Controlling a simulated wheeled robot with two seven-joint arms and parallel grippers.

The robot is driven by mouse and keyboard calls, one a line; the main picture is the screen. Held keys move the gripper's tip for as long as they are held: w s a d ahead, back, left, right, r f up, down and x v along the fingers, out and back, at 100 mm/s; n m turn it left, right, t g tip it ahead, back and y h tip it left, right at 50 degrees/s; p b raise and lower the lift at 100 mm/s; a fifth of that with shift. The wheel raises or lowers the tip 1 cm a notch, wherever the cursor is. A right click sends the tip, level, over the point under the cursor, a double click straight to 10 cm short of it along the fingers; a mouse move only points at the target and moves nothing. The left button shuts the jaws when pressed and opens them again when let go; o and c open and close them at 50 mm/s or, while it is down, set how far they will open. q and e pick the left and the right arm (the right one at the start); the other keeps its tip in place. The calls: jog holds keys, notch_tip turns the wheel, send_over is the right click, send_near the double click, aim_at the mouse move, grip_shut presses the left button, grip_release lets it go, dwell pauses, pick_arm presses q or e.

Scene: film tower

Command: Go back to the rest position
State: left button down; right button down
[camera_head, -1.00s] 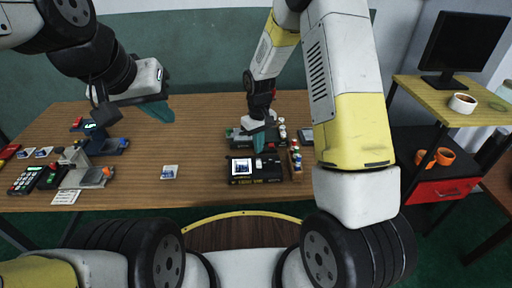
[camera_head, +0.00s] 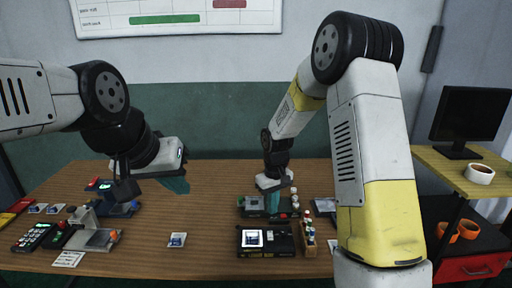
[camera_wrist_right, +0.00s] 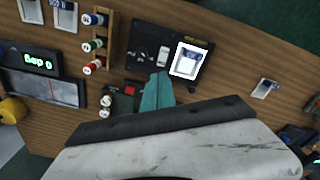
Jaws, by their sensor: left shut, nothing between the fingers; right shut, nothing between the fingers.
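My left gripper (camera_head: 176,183) is shut and empty, held above the left part of the wooden table (camera_head: 200,215). My right gripper (camera_head: 272,200) is shut and empty, in front of and over the devices at the table's middle right. In the right wrist view its teal fingertips (camera_wrist_right: 157,92) sit together, pointing toward a black light box (camera_wrist_right: 150,50) with a lit white square. The light box (camera_head: 266,241) also shows in the head view near the table's front edge. I cannot tell the exact height of either gripper above the table.
A small rack of bottles (camera_head: 308,238) stands right of the light box. A small card (camera_head: 177,240) lies alone at the table's front. Several devices, including a card terminal (camera_head: 33,237), crowd the left end. A side shelf (camera_head: 445,168) holds a monitor (camera_head: 468,115) and a cup (camera_head: 481,174).

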jog(key=s+d+r+m+t+y, duration=0.15)
jog(key=s+r, duration=0.25)
jog(key=r, duration=0.4)
jog(key=s+d+r+m+t, duration=0.1)
jog(key=s+d+r, duration=0.25)
jog(key=r, duration=0.55)
jog(key=s+d+r+m+t, duration=0.1)
jog(key=s+r, duration=0.2)
jog(key=s, duration=0.4)
jog(key=s+d+r+m+t, duration=0.1)
jog(key=s+r, duration=0.3)
jog(key=s, duration=0.4)
jog(key=shift+s+d+r+t, duration=0.15)
jog(key=shift+d+t, duration=0.1)
jog(key=shift+t, duration=0.4)
jog(key=shift+y, duration=0.25)
